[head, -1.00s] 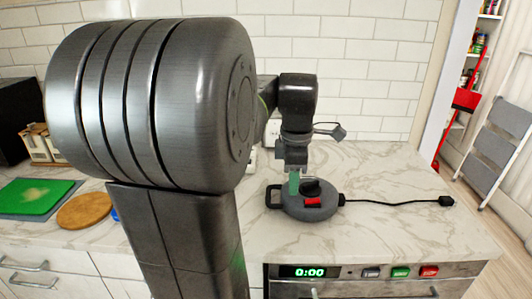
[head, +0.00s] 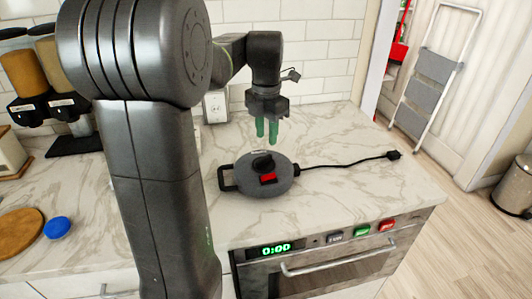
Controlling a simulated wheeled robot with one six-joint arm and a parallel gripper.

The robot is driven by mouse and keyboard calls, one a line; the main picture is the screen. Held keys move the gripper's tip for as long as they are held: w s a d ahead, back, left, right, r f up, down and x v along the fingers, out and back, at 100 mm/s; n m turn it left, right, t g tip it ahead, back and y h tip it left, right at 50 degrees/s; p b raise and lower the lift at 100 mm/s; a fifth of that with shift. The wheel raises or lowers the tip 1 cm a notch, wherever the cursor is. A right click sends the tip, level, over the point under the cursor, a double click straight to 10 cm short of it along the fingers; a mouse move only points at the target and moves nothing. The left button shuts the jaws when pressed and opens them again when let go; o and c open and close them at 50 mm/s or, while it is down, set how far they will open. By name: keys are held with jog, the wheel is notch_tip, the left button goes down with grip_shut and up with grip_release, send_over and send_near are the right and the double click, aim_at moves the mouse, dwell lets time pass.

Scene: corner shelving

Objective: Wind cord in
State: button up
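A round grey cord reel (head: 244,182) lies on the marble counter, with a loop handle on its left. A black knob (head: 263,163) and a red switch (head: 268,178) sit on its top. Its black cord (head: 340,166) runs out to the right over the counter and ends in a black plug (head: 393,155). My gripper (head: 266,138) points down above the back of the reel. Its two green fingers are apart with nothing between them, and they appear clear of the knob.
A wall socket (head: 216,106) is behind the reel. An oven with a clock (head: 268,249) and several buttons is under the front edge. Dispensers (head: 55,105), a round wooden board (head: 18,232) and a blue lid (head: 57,228) are at left. The counter around the cord is clear.

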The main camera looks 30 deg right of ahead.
aim_at(266, 156)
notch_tip(266, 156, down, 7)
jog(key=shift+r, duration=0.15)
grip_shut()
